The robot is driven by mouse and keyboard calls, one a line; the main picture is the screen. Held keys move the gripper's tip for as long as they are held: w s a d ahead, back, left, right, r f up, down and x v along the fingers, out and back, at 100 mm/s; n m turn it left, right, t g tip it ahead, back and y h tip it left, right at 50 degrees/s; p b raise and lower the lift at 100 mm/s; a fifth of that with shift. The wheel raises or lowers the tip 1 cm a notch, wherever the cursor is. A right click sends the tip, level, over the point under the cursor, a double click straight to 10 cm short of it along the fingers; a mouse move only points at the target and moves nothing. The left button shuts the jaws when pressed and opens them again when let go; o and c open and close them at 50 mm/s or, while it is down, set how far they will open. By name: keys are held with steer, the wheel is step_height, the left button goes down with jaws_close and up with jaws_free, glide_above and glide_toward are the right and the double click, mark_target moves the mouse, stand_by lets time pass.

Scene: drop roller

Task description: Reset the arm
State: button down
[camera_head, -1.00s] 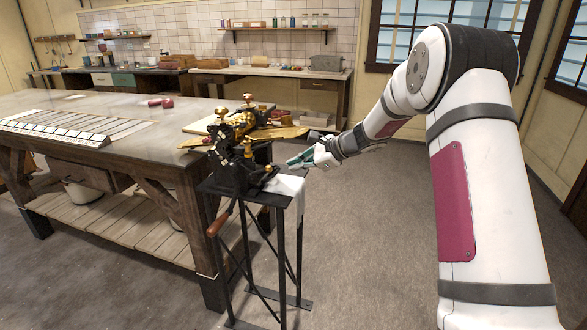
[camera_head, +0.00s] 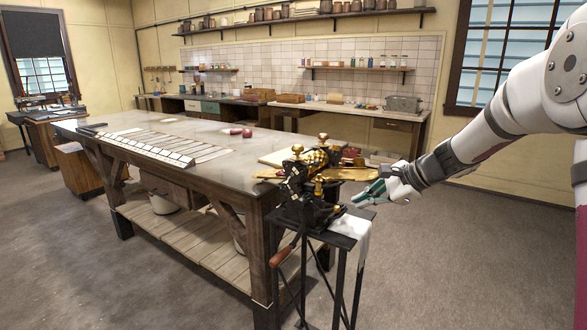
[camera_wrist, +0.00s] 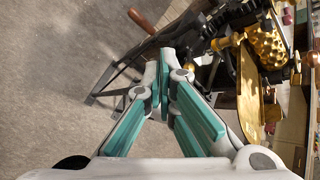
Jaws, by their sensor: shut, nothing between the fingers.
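My gripper (camera_head: 362,197) is shut and empty, with teal finger pads, just right of the drop roller. In the wrist view its fingertips (camera_wrist: 165,65) meet. My arm reaches in from the right of the head view. The drop roller (camera_head: 300,190) is a black machine with brass patterned rollers and brass knobs, standing on a black metal stand (camera_head: 334,240). Its crank has a wooden handle (camera_head: 281,257). In the wrist view the brass roller (camera_wrist: 268,47) shows at the upper right, beside my fingers. I cannot tell the exact gap between my fingers and the machine.
A long workbench (camera_head: 170,128) stands left of the machine, with a white slatted tray (camera_head: 135,149) and red pieces (camera_head: 240,132) on top. A white cloth (camera_head: 352,230) hangs over the stand's right side. Open floor (camera_head: 450,270) lies at the right.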

steer(key=s+a+r+n+g+h, duration=0.1)
steer(key=s+a+r+n, duration=0.15)
steer(key=s, duration=0.55)
steer(key=s+a+r+n+g+h+p, duration=0.1)
steer(key=s+r+n, duration=0.25)
steer(key=s, duration=0.35)
steer(key=s+a+r+n+h, duration=0.1)
steer(key=s+a+r+n, duration=0.15)
steer(key=s, duration=0.55)
steer(key=s+d+f+n+h, duration=0.1)
steer(key=s+n, duration=0.3)
steer(key=s, duration=0.5)
steer(key=s+d+f+n+h+p, duration=0.1)
steer(key=s+d+n+h, duration=0.2)
steer(key=s, duration=0.7)
steer(key=shift+s+d+n+h, duration=0.3)
steer(key=shift+d+n, duration=0.15)
steer(key=shift+d, duration=0.4)
